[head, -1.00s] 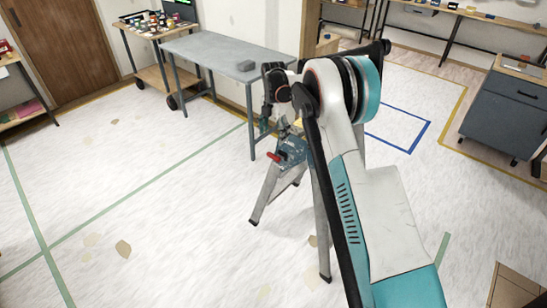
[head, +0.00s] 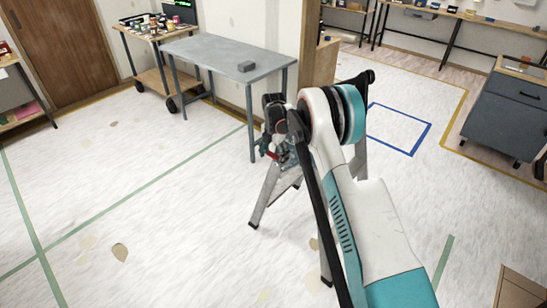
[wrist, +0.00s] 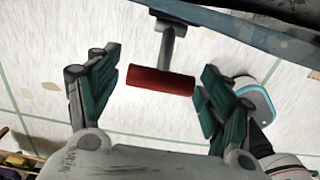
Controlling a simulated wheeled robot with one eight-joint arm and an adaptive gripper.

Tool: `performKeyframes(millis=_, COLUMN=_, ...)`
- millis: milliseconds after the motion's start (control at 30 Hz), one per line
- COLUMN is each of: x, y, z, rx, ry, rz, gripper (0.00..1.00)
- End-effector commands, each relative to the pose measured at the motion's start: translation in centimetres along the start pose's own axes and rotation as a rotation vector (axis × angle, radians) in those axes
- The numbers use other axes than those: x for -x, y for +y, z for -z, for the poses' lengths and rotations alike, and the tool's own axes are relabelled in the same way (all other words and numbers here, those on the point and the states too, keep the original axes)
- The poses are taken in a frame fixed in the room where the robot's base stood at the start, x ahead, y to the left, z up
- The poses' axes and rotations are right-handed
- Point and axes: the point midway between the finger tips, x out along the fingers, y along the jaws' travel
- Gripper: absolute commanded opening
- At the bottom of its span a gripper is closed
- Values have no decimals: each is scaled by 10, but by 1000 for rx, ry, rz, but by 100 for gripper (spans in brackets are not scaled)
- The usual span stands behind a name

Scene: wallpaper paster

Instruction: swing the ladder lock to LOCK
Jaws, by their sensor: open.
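The ladder lock's red grip (wrist: 160,80) lies between the two fingers of my gripper (wrist: 163,66) in the wrist view. The fingers are spread, with a gap to the grip on the left and a smaller one on the right. A grey metal stem (wrist: 172,42) runs from the grip up to a dark blue-grey part. In the head view the red grip (head: 272,156) is a small spot beside my gripper (head: 283,150), near the top of the grey stepladder (head: 265,195). My arm hides much of the ladder. No LOCK marking is readable.
A wooden cart (head: 150,38) with jars is at the back left. A dark cabinet (head: 500,115) stands at right. The floor left of the ladder is clear.

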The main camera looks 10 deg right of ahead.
Motion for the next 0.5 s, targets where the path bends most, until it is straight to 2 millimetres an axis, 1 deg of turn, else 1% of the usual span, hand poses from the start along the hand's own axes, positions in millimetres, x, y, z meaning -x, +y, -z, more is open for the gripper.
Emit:
performKeyframes(millis=133, x=0, y=0, z=0, rx=0, ry=0, rz=0, gripper=73)
performKeyframes(millis=167, x=0, y=0, z=0, rx=0, ry=0, rz=0, gripper=69)
performKeyframes(millis=200, x=0, y=0, z=0, rx=0, ry=0, rz=0, gripper=60)
performKeyframes(millis=267, x=0, y=0, z=0, rx=0, ry=0, rz=0, gripper=46)
performKeyframes(millis=300, x=0, y=0, z=0, rx=0, ry=0, rz=0, gripper=37)
performKeyframes(millis=333, x=0, y=0, z=0, rx=0, ry=0, rz=0, gripper=30)
performKeyframes(millis=367, x=0, y=0, z=0, rx=0, ry=0, rz=0, gripper=29)
performKeyframes(millis=500, x=0, y=0, z=0, rx=0, ry=-1, rz=0, gripper=29)
